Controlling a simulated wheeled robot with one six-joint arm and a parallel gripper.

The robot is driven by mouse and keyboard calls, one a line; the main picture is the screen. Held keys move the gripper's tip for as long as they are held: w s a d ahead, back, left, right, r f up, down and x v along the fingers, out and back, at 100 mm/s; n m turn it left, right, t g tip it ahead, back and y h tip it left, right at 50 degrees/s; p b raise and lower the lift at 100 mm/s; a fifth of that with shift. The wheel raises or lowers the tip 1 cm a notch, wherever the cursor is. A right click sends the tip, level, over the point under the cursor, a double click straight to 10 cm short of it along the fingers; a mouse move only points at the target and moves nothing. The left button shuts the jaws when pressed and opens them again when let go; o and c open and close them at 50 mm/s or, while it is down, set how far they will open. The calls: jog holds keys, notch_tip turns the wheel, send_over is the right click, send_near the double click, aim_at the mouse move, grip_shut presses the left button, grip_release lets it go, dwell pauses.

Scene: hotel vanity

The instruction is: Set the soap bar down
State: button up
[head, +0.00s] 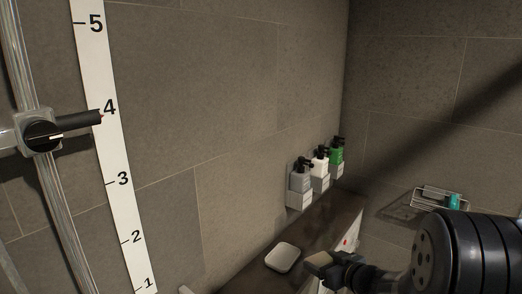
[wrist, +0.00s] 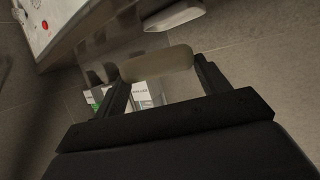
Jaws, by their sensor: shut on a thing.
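A beige soap bar (wrist: 157,63) spans the gap between the two dark fingers of my gripper (wrist: 160,72) in the wrist view. My gripper is shut on it. In the head view my gripper (head: 333,263) is low and right of centre, with the soap bar (head: 319,259) at its tip. A white rounded dish (head: 282,257) lies on the dark ledge (head: 325,214), just left of the soap bar in the picture. The dish also shows beyond the bar in the wrist view (wrist: 174,15). The bar looks apart from the dish.
Grey (head: 300,183), white (head: 320,168) and green (head: 337,155) pump bottles stand in a row along the wall at the back of the ledge. A wire rack (head: 430,200) with a teal item is on the right wall. The ledge between dish and bottles is clear.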

jog(key=s+d+f+m+h, duration=0.2)
jog(key=d+f, duration=0.2)
jog(key=d, duration=0.2)
notch_tip(320, 180, down, 10)
jog(key=b, duration=0.9)
jog(key=shift+a+t+b, duration=0.3)
jog(key=shift+a+t, duration=0.1)
jog(key=shift+w+r, duration=0.1)
